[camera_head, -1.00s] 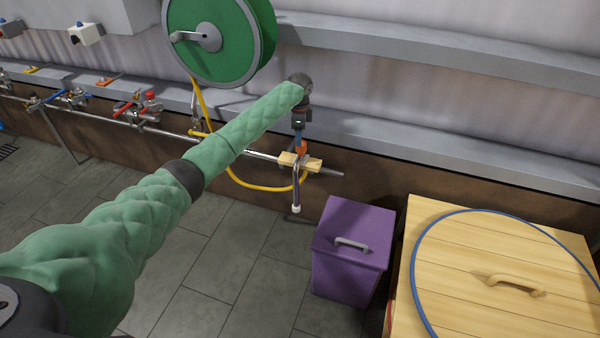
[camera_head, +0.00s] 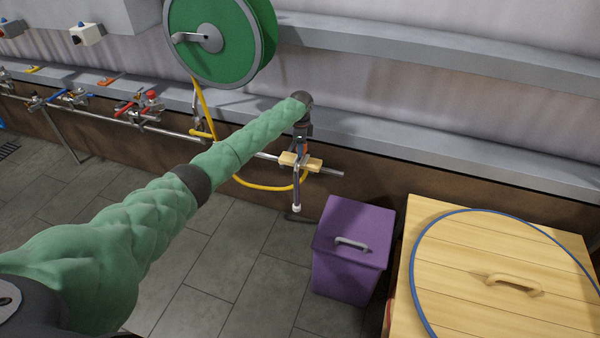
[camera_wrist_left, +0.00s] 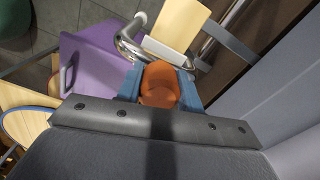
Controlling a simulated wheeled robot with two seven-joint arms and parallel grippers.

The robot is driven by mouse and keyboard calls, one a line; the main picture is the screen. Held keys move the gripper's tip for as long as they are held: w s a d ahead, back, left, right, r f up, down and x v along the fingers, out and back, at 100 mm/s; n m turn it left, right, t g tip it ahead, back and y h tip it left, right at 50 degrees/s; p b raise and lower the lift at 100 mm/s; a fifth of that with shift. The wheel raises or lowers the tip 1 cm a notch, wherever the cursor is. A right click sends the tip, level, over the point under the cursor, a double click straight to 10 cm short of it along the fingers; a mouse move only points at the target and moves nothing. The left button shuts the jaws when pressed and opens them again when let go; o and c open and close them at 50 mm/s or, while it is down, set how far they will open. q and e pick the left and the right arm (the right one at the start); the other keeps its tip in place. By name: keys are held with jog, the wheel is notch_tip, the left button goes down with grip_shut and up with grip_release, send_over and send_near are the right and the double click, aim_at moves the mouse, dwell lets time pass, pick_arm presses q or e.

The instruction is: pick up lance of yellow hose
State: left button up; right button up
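The lance (camera_head: 296,192) of the yellow hose hangs nozzle down at a wooden holder (camera_head: 314,164) at the end of the wall pipe. It has an orange grip, a steel tube and a pale tip. My left gripper (camera_head: 303,148) is at the orange grip, pointing down. In the left wrist view, the orange grip (camera_wrist_left: 158,84) sits between the two blue fingers, close to both; whether they press on it I cannot tell. The yellow hose (camera_head: 262,186) loops below the pipe. My right gripper is not in view.
A green hose reel (camera_head: 220,40) is on the wall above. A purple bin (camera_head: 352,245) stands just right of the lance, and a wooden crate (camera_head: 470,280) with a blue hoop (camera_head: 415,290) beyond it. Valves (camera_head: 140,106) line the pipe at left. A grey ledge (camera_head: 440,135) runs behind.

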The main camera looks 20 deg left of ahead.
pick_arm(q)
jog(key=c, duration=0.4)
jog(key=shift+r, duration=0.1)
